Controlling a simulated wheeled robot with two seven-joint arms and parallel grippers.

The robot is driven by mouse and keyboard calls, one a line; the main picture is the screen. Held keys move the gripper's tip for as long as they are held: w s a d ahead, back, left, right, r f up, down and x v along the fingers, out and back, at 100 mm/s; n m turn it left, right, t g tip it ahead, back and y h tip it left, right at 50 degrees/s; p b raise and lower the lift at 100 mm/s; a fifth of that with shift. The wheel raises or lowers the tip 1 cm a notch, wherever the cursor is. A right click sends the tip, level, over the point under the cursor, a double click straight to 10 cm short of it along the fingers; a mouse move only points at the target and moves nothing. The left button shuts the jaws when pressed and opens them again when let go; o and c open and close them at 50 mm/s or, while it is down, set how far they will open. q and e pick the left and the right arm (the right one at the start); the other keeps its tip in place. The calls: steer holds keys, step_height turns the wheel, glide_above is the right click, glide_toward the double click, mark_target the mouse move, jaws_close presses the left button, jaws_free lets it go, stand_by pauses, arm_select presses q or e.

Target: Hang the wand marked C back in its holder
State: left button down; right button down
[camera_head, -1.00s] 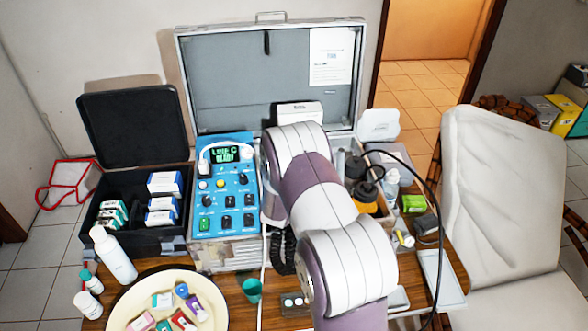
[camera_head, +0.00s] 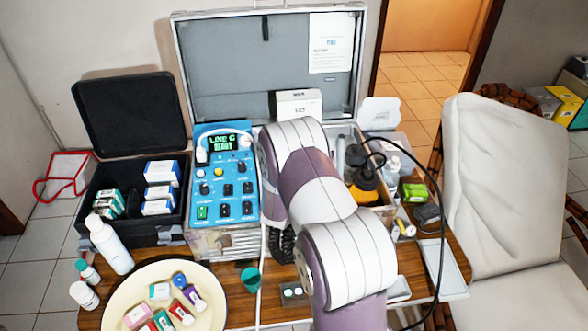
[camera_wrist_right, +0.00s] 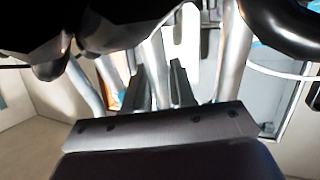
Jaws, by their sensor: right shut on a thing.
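In the right wrist view my right gripper (camera_wrist_right: 157,85) has two dark fingers closed around a slim silvery tube (camera_wrist_right: 156,62), which looks like a wand. No C mark on it can be read. Other silvery tubes stand close by, one to the left (camera_wrist_right: 84,85) and one to the right (camera_wrist_right: 234,55). I cannot tell which part is the holder. In the head view my right arm covers the gripper, the held wand and the area right of the blue control unit (camera_head: 226,180). Its green display (camera_head: 223,142) shows "LINE C" above a blurred word. My left gripper is not in view.
An open grey case lid (camera_head: 230,70) stands behind the unit. A black box (camera_head: 95,185) with cartons is at left. A black cable (camera_head: 441,200) loops at right.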

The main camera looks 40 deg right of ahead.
steer(key=shift+s+f, duration=0.15)
steer(key=shift+f, duration=0.25)
steer(key=c, duration=0.9)
jaws_free()
steer(key=shift+o, duration=0.2)
steer(key=p+v, duration=0.3)
steer(key=v, duration=0.5)
steer(key=shift+p, duration=0.3)
